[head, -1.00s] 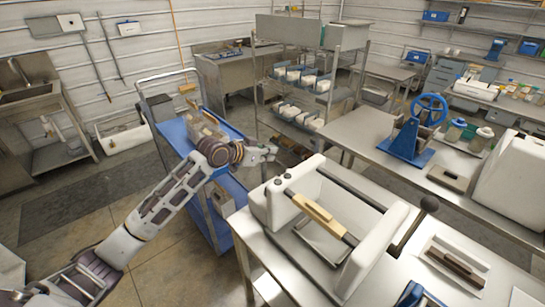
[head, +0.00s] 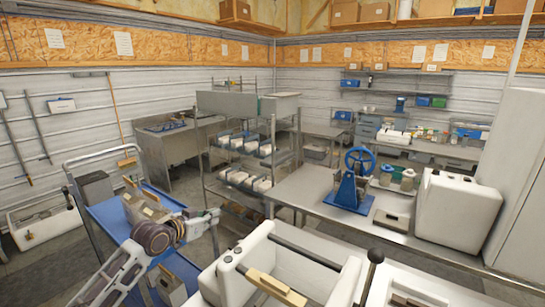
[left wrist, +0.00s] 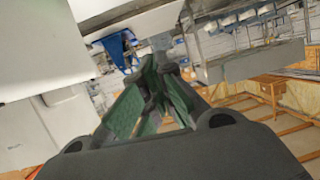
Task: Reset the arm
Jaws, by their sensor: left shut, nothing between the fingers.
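My left gripper (head: 205,222) is shut and empty, held in the air at the right side of the blue cart. In the left wrist view its green-padded fingers (left wrist: 158,72) come together at the tips with nothing between them. My left arm reaches in from the lower left of the head view. My right gripper is not in view.
A white hopper (head: 228,270) with a tan-handled bar (head: 275,287) stands at the bottom middle. The blue cart (head: 108,215) carries a brown box (head: 148,207). A wire shelf (head: 208,150) with bins and a bench (head: 300,190) with a blue-wheeled press (head: 350,185) stand beyond.

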